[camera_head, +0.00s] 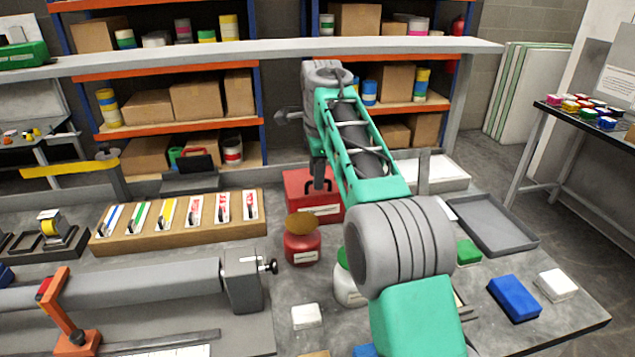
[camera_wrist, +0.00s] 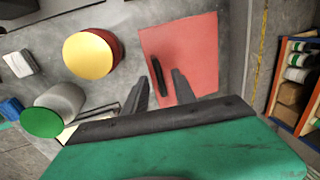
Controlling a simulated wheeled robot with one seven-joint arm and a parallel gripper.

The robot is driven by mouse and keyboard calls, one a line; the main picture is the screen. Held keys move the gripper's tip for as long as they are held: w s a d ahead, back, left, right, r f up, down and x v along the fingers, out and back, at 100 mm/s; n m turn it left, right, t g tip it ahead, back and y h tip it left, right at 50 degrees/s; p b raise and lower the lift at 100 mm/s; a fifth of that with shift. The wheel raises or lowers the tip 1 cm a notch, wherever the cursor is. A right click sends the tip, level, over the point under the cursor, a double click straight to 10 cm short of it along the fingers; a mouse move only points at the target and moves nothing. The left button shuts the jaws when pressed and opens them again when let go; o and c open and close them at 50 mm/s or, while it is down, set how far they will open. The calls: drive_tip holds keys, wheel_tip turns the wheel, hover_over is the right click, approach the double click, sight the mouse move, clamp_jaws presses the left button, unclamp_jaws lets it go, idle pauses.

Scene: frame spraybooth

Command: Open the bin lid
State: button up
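A squat red can (camera_head: 302,246) with a flat brown-gold lid (camera_head: 302,224) stands on the bench; the lid is on it. In the wrist view the gold lid (camera_wrist: 88,55) is left of my fingers. Behind the can is a red box (camera_head: 298,188) with a dark handle; its top (camera_wrist: 200,45) shows in the wrist view. I cannot tell which of these is the bin. My gripper (camera_head: 319,176) points down over the red box. Its two fingers (camera_wrist: 160,77) are apart, with the dark handle (camera_wrist: 157,76) appearing between their tips. Contact is not clear.
A white jar with a green lid (camera_head: 347,285) stands right of the red can, partly behind my arm. A wooden rack of coloured strips (camera_head: 180,228) is at left. A grey tray (camera_head: 490,224) and blue block (camera_head: 514,298) are at right. An overhead shelf (camera_head: 220,52) spans the back.

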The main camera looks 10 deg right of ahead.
drive_tip(key=shift+f, duration=0.1)
drive_tip(key=shift+d, duration=0.1)
clamp_jaws()
idle(1.3)
